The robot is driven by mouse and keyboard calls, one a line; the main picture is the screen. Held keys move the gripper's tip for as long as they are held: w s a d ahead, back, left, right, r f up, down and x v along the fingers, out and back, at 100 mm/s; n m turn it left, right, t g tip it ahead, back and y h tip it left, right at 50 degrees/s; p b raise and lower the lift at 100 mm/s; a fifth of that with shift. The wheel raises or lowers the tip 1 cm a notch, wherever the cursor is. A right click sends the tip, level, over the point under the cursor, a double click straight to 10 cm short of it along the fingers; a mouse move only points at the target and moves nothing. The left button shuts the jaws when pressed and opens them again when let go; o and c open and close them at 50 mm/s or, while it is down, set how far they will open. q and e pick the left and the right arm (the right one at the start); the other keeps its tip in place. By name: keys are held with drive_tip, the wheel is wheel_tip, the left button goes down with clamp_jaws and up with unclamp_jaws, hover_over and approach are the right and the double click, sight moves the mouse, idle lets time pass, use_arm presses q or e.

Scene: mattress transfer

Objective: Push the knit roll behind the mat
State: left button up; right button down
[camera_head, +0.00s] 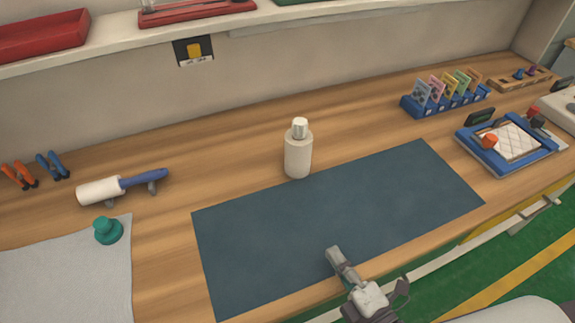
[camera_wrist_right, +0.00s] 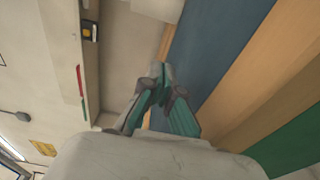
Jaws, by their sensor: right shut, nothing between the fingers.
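The dark blue mat (camera_head: 330,222) lies flat on the wooden bench, and it also shows in the right wrist view (camera_wrist_right: 215,50). An upright beige cylinder with a narrower white top (camera_head: 298,155) stands at the mat's back edge, its base on or just behind that edge. No knit texture shows on it, so I cannot tell for sure that it is the knit roll. My right gripper (camera_head: 333,252) is shut and empty over the front part of the mat, apart from the cylinder. In its wrist view the fingertips (camera_wrist_right: 158,70) meet. My left gripper is not in view.
A white roller with a blue handle (camera_head: 100,190) lies at left, near a teal knob (camera_head: 108,230) on a grey cloth (camera_head: 60,280). A blue card rack (camera_head: 445,103) and a blue-framed tray (camera_head: 490,160) are at right. Wood behind the mat is largely clear.

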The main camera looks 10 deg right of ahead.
drive_tip(key=shift+w+a+r, duration=0.1)
drive_tip(key=shift+w+r, duration=0.05)
drive_tip(key=shift+w, duration=0.2)
drive_tip(key=p+x, duration=0.2)
drive_tip(key=x, duration=0.4)
drive_tip(key=shift+r, duration=0.15)
drive_tip(key=p, duration=0.3)
approach(288, 166)
drive_tip(key=w+a, duration=0.2)
drive_tip(key=a, duration=0.1)
drive_tip(key=shift+w+a+r, duration=0.15)
drive_tip(key=shift+a+r, duration=0.05)
drive_tip(key=shift+a, duration=0.15)
drive_tip(key=shift+w+d+p, duration=0.4)
drive_tip(key=shift+w+d, duration=0.25)
drive_tip(key=shift+w, duration=0.35)
drive_tip(key=shift+w+d+f, duration=0.15)
drive_tip(key=shift+w+d, duration=0.25)
drive_tip(key=shift+w, duration=0.15)
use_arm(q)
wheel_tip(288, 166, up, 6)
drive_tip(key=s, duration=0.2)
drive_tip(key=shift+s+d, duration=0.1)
